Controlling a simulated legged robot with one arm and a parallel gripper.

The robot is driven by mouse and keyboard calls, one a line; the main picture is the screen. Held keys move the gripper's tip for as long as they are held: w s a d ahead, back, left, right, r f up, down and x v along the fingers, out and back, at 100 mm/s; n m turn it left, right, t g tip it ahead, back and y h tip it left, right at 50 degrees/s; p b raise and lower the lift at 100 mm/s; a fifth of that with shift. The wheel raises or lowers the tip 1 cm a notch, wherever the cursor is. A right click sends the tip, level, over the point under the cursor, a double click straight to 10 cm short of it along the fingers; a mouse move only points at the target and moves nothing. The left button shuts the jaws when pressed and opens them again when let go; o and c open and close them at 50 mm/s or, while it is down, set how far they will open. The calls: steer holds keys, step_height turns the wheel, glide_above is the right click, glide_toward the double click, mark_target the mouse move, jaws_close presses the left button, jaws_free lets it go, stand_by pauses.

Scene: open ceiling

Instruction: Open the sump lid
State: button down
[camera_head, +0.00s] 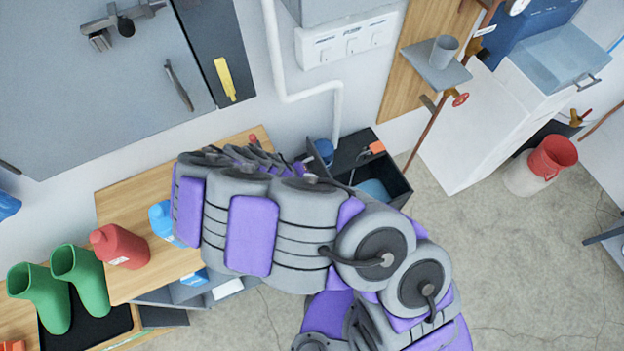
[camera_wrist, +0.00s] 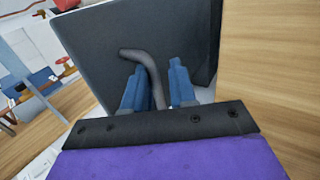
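A dark grey panel (camera_wrist: 88,48), which looks like the sump lid, fills the middle of the wrist view and appears tilted up. A bent grey handle (camera_wrist: 142,54) stands out from it. My gripper (camera_wrist: 158,66) has its two blue fingers apart, one on each side of the handle's shaft. A gap shows between the handle and the right finger; contact with the left finger is unclear. In the head view my arm hides the gripper and the panel. A black open-topped box (camera_head: 397,190) stands by the wall behind my arm; whether it is the sump is unclear.
A wooden bench (camera_head: 130,190) at left carries a red jug (camera_head: 122,247) and a blue bottle (camera_head: 163,222). Green boots (camera_head: 78,285) stand at lower left. A red bucket (camera_head: 551,157) and a white cabinet (camera_head: 480,125) are at right. The floor between is clear.

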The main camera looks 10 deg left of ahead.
steer(key=shift+s+a+f, duration=0.15)
steer(key=shift+s+a, duration=0.55)
steer(key=shift+a, duration=0.3)
steer(key=c, duration=1)
jaws_free()
steer(key=shift+s, duration=0.1)
steer(key=shift+o, duration=0.4)
steer(key=shift+a, duration=0.2)
steer(key=shift+d, duration=0.1)
steer(key=shift+c, duration=0.4)
steer(key=shift+d, duration=0.25)
steer(key=shift+c, duration=0.7)
